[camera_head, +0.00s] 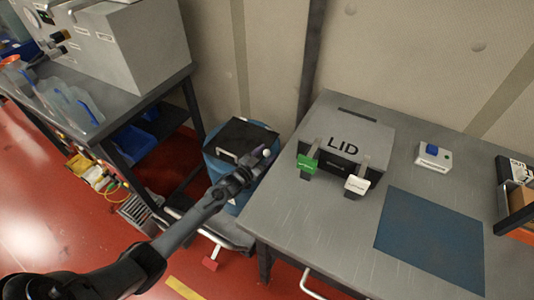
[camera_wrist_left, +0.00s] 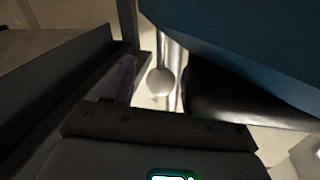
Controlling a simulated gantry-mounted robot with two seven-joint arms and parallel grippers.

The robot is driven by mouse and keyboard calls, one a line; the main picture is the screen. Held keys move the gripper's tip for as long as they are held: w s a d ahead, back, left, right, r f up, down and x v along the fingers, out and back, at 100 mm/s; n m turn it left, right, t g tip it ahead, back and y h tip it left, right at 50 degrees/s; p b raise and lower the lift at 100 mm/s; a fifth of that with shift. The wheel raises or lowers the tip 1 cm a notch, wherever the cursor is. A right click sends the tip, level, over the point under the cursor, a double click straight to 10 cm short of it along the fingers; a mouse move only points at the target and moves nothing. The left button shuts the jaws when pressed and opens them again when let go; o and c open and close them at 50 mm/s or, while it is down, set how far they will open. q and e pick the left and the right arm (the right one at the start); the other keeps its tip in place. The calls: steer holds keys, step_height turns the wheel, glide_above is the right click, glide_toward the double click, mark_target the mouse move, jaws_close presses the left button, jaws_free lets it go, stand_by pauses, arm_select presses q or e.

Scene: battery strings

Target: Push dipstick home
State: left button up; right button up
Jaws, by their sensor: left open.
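A small pale ball knob (camera_head: 267,153), which looks like the dipstick's top, shows at the tip of my left gripper (camera_head: 258,164) in the head view. In the left wrist view the round knob (camera_wrist_left: 160,82) sits between the two fingers of my left gripper (camera_wrist_left: 155,92), with pale upright lines behind it. The fingers stand apart and open, with the knob in the gap; I cannot tell whether they touch it. The dipstick's lower part and its seat are hidden. My right gripper is not in view.
A blue drum (camera_head: 215,168) with a black-topped box (camera_head: 240,136) stands between two benches. The right bench (camera_head: 275,215) holds a grey LID box (camera_head: 345,140) with green and white tags, a blue mat (camera_head: 432,240) and a small white button box (camera_head: 433,157).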

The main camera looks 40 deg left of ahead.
arm_select(q)
steer(key=s+p, duration=0.2)
steer(key=s, duration=0.8)
stand_by(0.3)
